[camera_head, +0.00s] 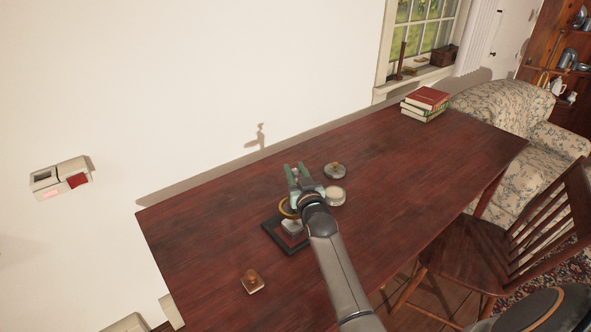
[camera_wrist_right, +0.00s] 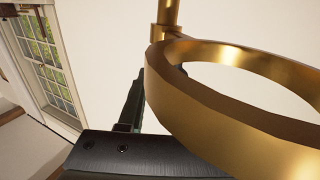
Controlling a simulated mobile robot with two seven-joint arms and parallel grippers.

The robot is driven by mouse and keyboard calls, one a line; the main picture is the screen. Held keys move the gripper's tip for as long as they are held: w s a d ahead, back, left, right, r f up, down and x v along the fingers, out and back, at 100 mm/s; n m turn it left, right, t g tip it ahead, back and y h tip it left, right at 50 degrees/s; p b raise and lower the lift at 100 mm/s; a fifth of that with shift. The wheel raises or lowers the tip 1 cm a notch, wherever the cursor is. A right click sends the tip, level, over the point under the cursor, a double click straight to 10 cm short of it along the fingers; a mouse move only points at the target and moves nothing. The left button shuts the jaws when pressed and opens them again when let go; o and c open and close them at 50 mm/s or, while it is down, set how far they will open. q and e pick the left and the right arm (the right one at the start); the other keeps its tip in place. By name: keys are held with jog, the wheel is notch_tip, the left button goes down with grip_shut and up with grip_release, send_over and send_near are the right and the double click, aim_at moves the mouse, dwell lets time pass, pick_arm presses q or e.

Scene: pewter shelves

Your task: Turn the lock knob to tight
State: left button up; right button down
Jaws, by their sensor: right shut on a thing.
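A black square base (camera_head: 270,232) lies on the dark red table with a pale grey block (camera_head: 292,227) on it. A brass ring (camera_head: 287,208) shows just above the block, beside my right gripper. My right gripper (camera_head: 294,170) reaches over the base, its two teal fingers shut on what looks like the lock knob. The held part is mostly hidden. In the right wrist view the brass ring (camera_wrist_right: 225,112) fills the right side, with a brass post (camera_wrist_right: 167,15) above it and a dark finger (camera_wrist_right: 130,105) behind. My left gripper is not in view.
A round pale container (camera_head: 335,196) stands close right of the gripper. A lidded grey dish (camera_head: 335,171) is behind it. A small wooden-knobbed object (camera_head: 252,282) lies front left. Books (camera_head: 425,103) are stacked at the far right. The table's right half is clear.

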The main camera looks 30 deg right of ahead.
jog(key=shift+r, duration=0.1)
jog(key=c, duration=0.6)
grip_release()
jog(key=shift+s, duration=0.1)
